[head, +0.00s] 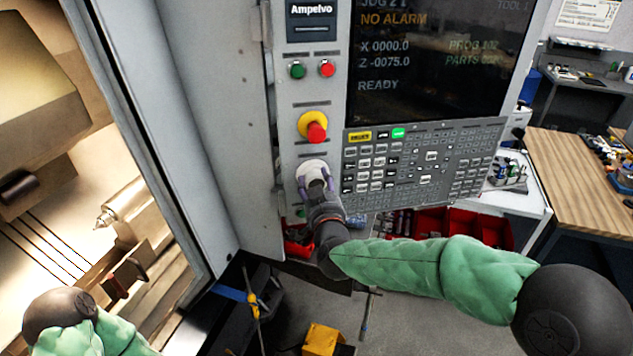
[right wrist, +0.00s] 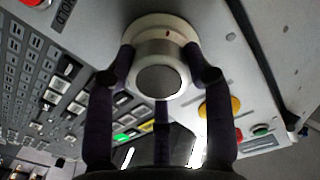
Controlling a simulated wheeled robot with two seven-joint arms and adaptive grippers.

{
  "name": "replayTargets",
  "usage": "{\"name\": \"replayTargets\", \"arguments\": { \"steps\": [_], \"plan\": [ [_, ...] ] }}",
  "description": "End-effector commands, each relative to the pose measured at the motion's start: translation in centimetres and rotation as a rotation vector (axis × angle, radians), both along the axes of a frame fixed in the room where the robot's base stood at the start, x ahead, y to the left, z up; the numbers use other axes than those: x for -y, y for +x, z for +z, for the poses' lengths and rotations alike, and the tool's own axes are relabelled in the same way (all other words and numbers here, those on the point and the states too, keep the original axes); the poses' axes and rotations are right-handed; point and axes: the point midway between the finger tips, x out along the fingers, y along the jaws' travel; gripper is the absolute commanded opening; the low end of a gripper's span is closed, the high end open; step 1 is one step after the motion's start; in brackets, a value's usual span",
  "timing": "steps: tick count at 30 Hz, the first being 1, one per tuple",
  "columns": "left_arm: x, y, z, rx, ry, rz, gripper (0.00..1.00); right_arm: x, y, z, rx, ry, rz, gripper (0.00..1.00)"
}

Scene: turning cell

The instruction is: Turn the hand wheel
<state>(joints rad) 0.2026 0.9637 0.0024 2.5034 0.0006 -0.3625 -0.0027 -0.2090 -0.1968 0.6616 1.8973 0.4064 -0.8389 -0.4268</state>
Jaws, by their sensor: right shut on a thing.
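The hand wheel (head: 311,168) is a pale round knob low on the grey control panel, below the red and yellow emergency button. My right gripper (head: 316,186) is at the wheel, its dark fingers shut on it. In the right wrist view the hand wheel (right wrist: 158,78) shows a grey round face and a cream collar with a small red mark. The fingers of my right gripper (right wrist: 162,85) stand around the knob on its left, right and lower sides. My left arm shows only in the lower left corner of the head view; its gripper is out of view.
The emergency button (head: 315,128) is just above the wheel. The keypad (head: 425,160) is close on its right, under the screen (head: 435,60), which reads Z -0075.0. The open machine doorway is at left. Red bins (head: 470,228) stand behind my right arm.

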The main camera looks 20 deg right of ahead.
Motion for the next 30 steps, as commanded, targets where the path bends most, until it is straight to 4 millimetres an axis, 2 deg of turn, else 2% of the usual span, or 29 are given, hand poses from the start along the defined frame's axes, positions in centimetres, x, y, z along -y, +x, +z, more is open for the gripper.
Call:
{"name": "replayTargets", "arguments": {
  "steps": [1,19,20,21,22,30],
  "plan": [
    [0.00,-0.01,0.16,0.000,0.000,0.000,0.35,0.18,0.16,0.69,0.011,-0.012,-0.004,0.20],
    [0.00,0.00,0.27,0.000,0.000,0.000,0.35,0.23,0.15,0.61,0.009,-0.046,-0.006,0.20],
    [0.00,0.00,0.27,0.000,0.000,0.000,0.35,0.23,0.15,0.60,0.009,-0.046,-0.006,0.61],
    [0.00,-0.01,0.27,0.000,0.000,0.000,0.35,0.23,0.15,0.60,0.009,-0.046,-0.006,0.72],
    [0.00,0.00,0.27,0.000,0.000,0.000,0.35,0.22,0.14,0.57,0.008,-0.046,-0.006,0.76],
    [0.00,0.01,0.26,0.000,0.000,0.000,0.35,0.11,0.06,0.23,0.001,-0.046,-0.003,0.76]
  ]
}}
